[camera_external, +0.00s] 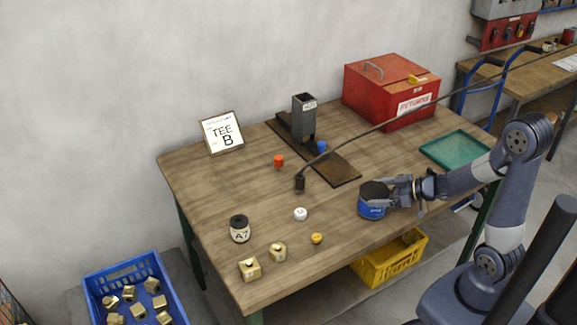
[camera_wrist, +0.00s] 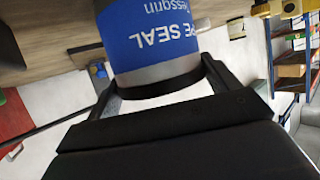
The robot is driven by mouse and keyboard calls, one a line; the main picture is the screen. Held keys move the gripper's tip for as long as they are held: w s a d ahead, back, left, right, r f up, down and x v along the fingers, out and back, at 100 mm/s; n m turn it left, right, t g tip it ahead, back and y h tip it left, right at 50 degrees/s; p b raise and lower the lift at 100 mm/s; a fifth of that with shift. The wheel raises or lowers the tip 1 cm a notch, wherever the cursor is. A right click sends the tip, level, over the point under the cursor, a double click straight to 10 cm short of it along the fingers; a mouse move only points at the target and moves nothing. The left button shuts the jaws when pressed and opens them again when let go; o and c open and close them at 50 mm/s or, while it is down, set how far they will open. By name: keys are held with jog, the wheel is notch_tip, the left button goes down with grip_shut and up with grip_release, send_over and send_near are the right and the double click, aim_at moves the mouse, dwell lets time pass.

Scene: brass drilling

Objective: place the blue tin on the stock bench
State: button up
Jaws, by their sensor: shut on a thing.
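The blue tin (camera_external: 371,203) has a dark top and shows near the front right of the wooden bench (camera_external: 200,180). My gripper (camera_external: 388,194) reaches it from the right and is shut on it. In the wrist view the blue tin (camera_wrist: 150,38) fills the upper middle, with white lettering reading "PE SEAL" and a grey band at its end. The black fingers of my gripper (camera_wrist: 160,85) lie on either side of it. I cannot tell whether the tin touches the bench top or is held just above it.
A red returns box (camera_external: 385,95), a grey upright holder (camera_external: 303,118) on a dark plate and a green tray (camera_external: 455,150) stand towards the back. A white ball-like piece (camera_external: 300,214), a yellow piece (camera_external: 317,238), brass fittings (camera_external: 249,268) and an A7 jar (camera_external: 239,230) lie left of the tin.

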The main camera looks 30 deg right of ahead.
jog(key=shift+f, duration=0.15)
jog(key=o, duration=1.2)
jog(key=shift+s+d+r, duration=0.1)
jog(key=shift+r, duration=0.2)
jog(key=shift+p+v, duration=2)
jog(key=shift+v, duration=3.85)
jog(key=shift+f, duration=0.15)
